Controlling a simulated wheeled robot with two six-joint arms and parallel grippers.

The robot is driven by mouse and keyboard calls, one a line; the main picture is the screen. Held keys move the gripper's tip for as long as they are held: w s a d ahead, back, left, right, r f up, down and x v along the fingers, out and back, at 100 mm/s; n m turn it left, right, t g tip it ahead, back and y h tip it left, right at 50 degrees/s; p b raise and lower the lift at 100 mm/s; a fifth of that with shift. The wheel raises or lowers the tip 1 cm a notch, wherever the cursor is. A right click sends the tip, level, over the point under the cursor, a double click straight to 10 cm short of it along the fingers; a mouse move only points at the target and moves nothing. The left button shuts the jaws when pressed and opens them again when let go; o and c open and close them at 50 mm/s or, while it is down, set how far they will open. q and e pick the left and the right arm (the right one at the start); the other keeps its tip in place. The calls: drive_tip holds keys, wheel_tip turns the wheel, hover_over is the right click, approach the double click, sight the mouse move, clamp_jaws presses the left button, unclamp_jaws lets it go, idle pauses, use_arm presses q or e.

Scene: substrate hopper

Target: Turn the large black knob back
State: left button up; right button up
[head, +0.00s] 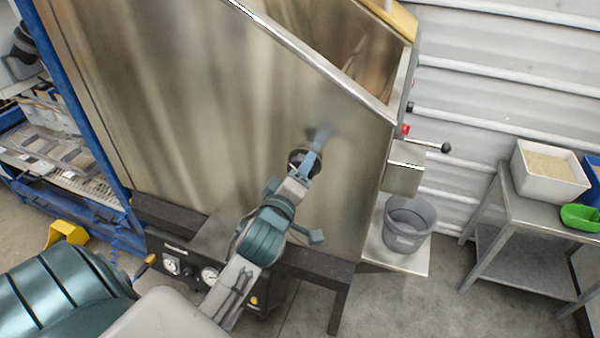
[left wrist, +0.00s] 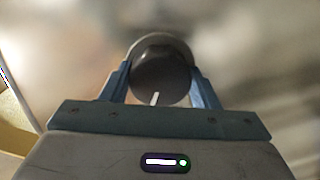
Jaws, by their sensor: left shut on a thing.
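The large black knob (left wrist: 160,76) sits on the metal side of the hopper (head: 220,110). In the left wrist view it is round and dark, with a pale pointer line at its lower edge, just left of its middle. My left gripper (head: 307,163) is at the hopper wall, with its two blue fingers on either side of the knob, shut on it. In the head view the gripper hides part of the knob (head: 297,157). My right gripper is not in view.
A panel with gauges (head: 209,275) is below the hopper. A lever with a black ball end (head: 445,148) sticks out at the right. A grey bucket (head: 408,225) stands under the outlet box. A side table (head: 530,215) holds a white bin and a green scoop.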

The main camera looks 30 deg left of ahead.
use_arm(q)
drive_tip(key=o, duration=1)
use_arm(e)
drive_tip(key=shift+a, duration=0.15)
use_arm(q)
drive_tip(key=p+v, duration=0.3)
drive_tip(key=v, duration=0.8)
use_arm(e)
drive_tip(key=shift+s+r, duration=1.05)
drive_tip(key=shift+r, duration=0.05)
use_arm(q)
drive_tip(key=shift+w+f, duration=0.1)
